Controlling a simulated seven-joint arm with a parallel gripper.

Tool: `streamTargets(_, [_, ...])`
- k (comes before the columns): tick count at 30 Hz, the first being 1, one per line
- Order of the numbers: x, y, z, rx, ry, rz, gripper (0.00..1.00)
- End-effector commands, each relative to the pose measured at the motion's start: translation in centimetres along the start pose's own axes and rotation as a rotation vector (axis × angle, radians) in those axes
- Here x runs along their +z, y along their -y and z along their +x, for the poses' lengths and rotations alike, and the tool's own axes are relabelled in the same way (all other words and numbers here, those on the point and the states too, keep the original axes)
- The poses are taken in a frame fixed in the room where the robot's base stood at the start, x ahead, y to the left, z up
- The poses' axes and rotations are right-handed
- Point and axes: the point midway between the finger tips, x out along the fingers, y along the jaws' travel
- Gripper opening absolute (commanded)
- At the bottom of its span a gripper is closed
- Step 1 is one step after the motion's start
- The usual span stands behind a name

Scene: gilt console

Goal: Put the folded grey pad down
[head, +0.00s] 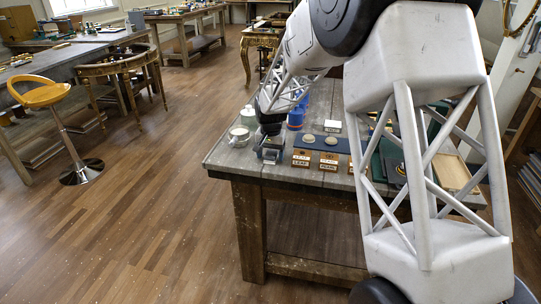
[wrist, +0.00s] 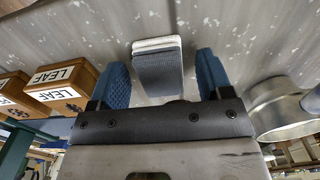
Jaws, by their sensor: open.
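The folded grey pad (wrist: 158,72) shows in the wrist view, dark grey and ribbed with pale white layers along its far edge. It appears to rest on the worn grey table top (wrist: 230,22). My gripper (wrist: 162,80) is open, with one blue ribbed finger on each side of the pad. A gap shows between the pad and each finger. In the head view my gripper (head: 270,151) is low over the left front part of the table (head: 222,158); the pad cannot be made out clearly there.
Small wooden boxes marked LEAF (wrist: 62,77) stand left of my gripper in the wrist view. A round metal container (wrist: 280,108) is close on the right. In the head view, a dark blue mat (head: 343,146) with pale discs and blue cups (head: 296,117) lie beyond the boxes.

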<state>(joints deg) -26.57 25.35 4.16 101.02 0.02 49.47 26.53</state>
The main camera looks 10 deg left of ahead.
Motion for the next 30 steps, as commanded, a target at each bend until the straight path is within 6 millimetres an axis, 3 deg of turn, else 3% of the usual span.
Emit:
streamTargets(8, [0.0, 0.0, -2.6, -0.001, -0.002, 0.0, 0.72])
streamTargets(21, [0.0, 0.0, -9.4, -0.001, -0.002, 0.0, 0.72])
streamTargets(30, [0.0, 0.0, -11.7, 0.0, 0.0, 0.0, 0.72])
